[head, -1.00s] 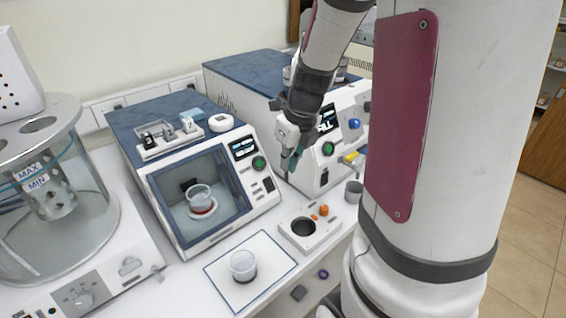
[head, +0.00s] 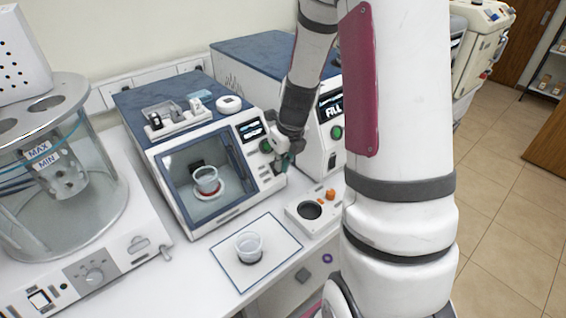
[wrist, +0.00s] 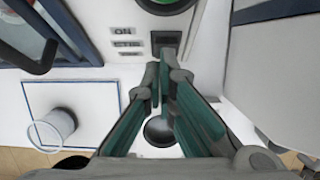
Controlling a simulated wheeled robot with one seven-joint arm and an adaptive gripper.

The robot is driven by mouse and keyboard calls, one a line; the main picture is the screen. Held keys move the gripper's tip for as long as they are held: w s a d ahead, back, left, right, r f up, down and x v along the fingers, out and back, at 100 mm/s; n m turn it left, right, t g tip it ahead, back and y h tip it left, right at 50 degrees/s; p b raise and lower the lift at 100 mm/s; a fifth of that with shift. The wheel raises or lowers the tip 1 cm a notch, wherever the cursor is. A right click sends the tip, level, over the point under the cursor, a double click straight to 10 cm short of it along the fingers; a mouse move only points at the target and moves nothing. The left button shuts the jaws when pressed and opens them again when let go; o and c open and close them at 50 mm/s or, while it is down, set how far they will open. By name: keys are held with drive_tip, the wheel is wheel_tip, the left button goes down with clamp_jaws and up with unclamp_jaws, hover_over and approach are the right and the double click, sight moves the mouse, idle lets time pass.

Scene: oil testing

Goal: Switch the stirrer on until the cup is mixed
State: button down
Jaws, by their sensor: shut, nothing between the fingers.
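A white and blue cabinet with a glass door (head: 243,213), which appears to be the stirrer, stands on the bench. A clear cup with red at its base (head: 206,180) sits inside. My gripper (head: 284,162) is at the right side of its front panel, fingers together and empty. In the wrist view, the fingertips (wrist: 165,68) are just below a dark rocker switch (wrist: 166,40); I cannot tell whether they touch it. A round green button (wrist: 166,3) is above the switch. Small labels are beside it, one reading ON. A small screen (head: 251,130) is lit.
Another clear cup (head: 249,247) stands on a blue-bordered mat (head: 277,227) in front. A white block with a round hole (head: 330,217) and an orange knob is to its right. A second, larger machine (head: 262,50) stands behind my gripper. A glass bath (head: 98,215) is at left.

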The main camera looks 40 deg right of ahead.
drive_tip(key=shift+w+f, duration=0.15)
drive_tip(key=shift+w, duration=0.5)
drive_tip(key=shift+s, duration=0.1)
drive_tip(key=shift+r, duration=0.2)
